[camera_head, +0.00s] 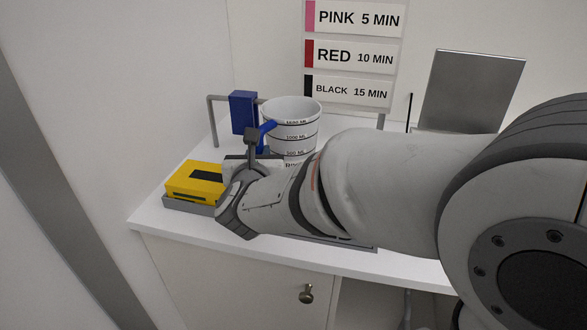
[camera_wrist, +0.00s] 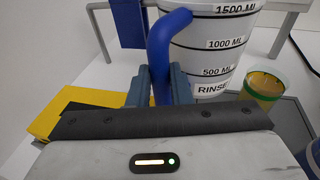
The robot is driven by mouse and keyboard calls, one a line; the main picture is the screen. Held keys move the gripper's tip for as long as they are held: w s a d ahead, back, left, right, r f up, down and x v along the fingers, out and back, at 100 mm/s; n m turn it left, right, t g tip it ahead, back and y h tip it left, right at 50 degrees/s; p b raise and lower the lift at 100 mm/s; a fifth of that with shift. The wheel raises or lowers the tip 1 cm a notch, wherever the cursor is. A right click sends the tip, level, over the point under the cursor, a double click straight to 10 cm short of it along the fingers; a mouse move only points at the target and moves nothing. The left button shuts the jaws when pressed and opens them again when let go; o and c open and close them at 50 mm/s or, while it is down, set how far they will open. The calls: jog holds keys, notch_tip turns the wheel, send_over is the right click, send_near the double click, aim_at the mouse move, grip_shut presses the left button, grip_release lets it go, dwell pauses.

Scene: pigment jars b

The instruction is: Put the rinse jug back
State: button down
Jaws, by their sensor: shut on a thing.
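The rinse jug (camera_head: 290,124) is a white, tapered jug with black volume marks and a blue handle. In the wrist view the jug (camera_wrist: 215,50) shows its "RINSE" label and marks up to 1500 ML, and it looks upright. My gripper (camera_wrist: 160,88) is shut on the jug's blue handle (camera_wrist: 160,45), with a finger on either side of it. In the head view my gripper (camera_head: 262,140) is at the jug's left side, and my arm hides the jug's lower part. I cannot tell whether the jug's base touches the counter.
A yellow box (camera_head: 195,181) sits in a grey tray at the counter's left. A blue block (camera_head: 243,112) hangs on a grey rail (camera_head: 212,120) behind. A glass of amber liquid (camera_wrist: 264,88) stands right of the jug. A metal panel (camera_head: 470,92) stands at the back right.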

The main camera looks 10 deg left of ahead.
notch_tip(320, 180, down, 6)
jog(key=shift+r, duration=0.1)
jog(key=c, duration=1.3)
grip_release()
jog(key=shift+s, duration=0.15)
